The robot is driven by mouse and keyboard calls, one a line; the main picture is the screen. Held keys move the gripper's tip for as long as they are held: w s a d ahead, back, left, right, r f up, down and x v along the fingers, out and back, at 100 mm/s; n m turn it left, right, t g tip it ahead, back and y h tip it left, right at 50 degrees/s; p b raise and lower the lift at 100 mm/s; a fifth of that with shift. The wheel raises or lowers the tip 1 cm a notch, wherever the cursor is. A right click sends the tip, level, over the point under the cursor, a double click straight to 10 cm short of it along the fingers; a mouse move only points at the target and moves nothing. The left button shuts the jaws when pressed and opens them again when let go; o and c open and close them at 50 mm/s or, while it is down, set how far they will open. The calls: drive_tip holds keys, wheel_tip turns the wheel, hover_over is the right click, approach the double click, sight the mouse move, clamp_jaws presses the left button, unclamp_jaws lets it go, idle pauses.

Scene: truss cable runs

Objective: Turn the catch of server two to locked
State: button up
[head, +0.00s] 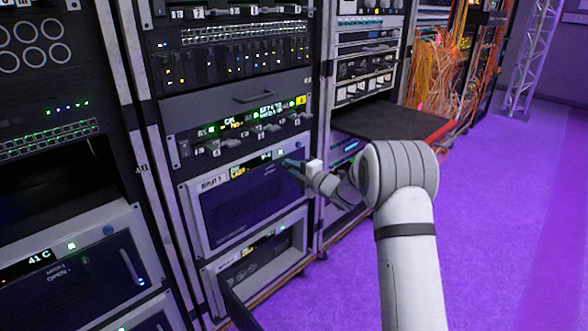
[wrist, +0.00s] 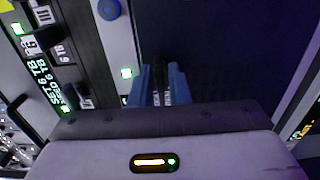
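A light-framed server with a dark front (head: 240,205) sits mid-height in the middle rack; its label is too small to read surely. My gripper (head: 294,165) is at the upper right part of this front. In the wrist view, my gripper's two blue fingers (wrist: 160,85) stand apart, close to the dark panel (wrist: 225,45). White lettering and a dark strip show in the gap between them. I cannot make out the catch or its position; the fingers and gripper body cover that area. A green light (wrist: 126,72) and a blue round button (wrist: 109,9) are beside the fingers.
A unit with several small switches (head: 235,125) is just above this server. Another server (head: 255,262) is below it. A dark shelf with a red edge (head: 390,122) sticks out at the right, beyond my arm. Orange cables (head: 435,70) hang behind. The purple floor (head: 500,230) is clear.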

clamp_jaws()
drive_tip(key=shift+d, duration=0.1)
drive_tip(key=shift+m+p, duration=4.9)
drive_tip(key=shift+m, duration=4.1)
